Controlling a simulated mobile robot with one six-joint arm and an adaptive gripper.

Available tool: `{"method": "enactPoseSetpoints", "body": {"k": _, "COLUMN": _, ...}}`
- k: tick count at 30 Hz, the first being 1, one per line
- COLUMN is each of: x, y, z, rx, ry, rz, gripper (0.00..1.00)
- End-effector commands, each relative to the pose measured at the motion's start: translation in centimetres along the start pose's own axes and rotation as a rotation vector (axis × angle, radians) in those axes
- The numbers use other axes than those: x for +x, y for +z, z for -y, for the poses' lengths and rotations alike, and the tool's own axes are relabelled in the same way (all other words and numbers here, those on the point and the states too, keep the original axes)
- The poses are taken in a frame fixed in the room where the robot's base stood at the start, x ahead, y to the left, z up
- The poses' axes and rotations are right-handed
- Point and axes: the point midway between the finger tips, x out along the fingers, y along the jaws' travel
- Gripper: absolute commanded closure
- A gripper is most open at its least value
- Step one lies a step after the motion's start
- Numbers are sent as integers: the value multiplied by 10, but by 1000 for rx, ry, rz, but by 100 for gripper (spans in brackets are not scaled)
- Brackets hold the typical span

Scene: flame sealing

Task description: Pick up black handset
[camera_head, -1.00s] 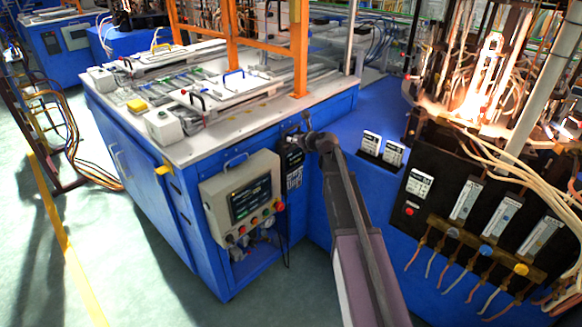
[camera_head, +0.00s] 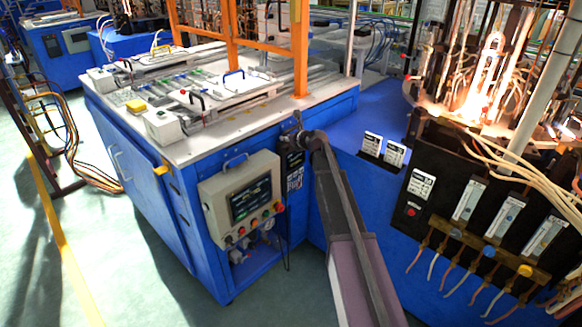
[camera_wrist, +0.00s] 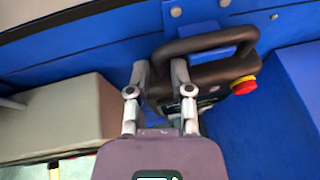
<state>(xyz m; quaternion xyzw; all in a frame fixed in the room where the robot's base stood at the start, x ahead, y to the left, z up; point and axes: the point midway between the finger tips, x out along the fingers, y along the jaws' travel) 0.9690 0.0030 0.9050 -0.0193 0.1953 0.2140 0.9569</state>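The black handset is a dark loop-shaped handle unit with a red and yellow button. In the wrist view the black handset (camera_wrist: 215,72) is right of centre, in front of a blue panel. In the head view the handset (camera_head: 293,160) is small and dark at the blue cabinet's corner, partly hidden by my arm. My gripper (camera_wrist: 160,78) has its two fingers apart, with the left side of the handset's loop between them. The right finger covers part of the handset. I cannot tell whether both fingers press on it.
A beige control box (camera_head: 243,197) with a screen and buttons hangs left of the handset. The white-topped blue bench (camera_head: 205,150) is behind it. A black panel (camera_head: 440,195) with gauges and hoses stands on the right. Open floor lies at the left.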

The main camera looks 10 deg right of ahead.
Motion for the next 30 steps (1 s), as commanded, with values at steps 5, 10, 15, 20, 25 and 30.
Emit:
{"method": "enactPoseSetpoints", "body": {"k": 5, "x": 17, "y": -1, "z": 0, "rx": -1, "ry": 0, "rz": 0, "gripper": 72}}
{"method": "enactPoseSetpoints", "body": {"k": 10, "x": 18, "y": 0, "z": 0, "rx": 0, "ry": -1, "rz": 0, "gripper": 72}}
{"method": "enactPoseSetpoints", "body": {"k": 15, "x": 18, "y": 0, "z": 0, "rx": 0, "ry": 0, "rz": 0, "gripper": 72}}
{"method": "enactPoseSetpoints", "body": {"k": 20, "x": 18, "y": 0, "z": 0, "rx": 0, "ry": 0, "rz": 0, "gripper": 72}}
{"method": "enactPoseSetpoints", "body": {"k": 25, "x": 18, "y": 0, "z": 0, "rx": 0, "ry": 0, "rz": 0, "gripper": 90}}
{"method": "enactPoseSetpoints", "body": {"k": 30, "x": 18, "y": 0, "z": 0, "rx": -1, "ry": 0, "rz": 0, "gripper": 100}}
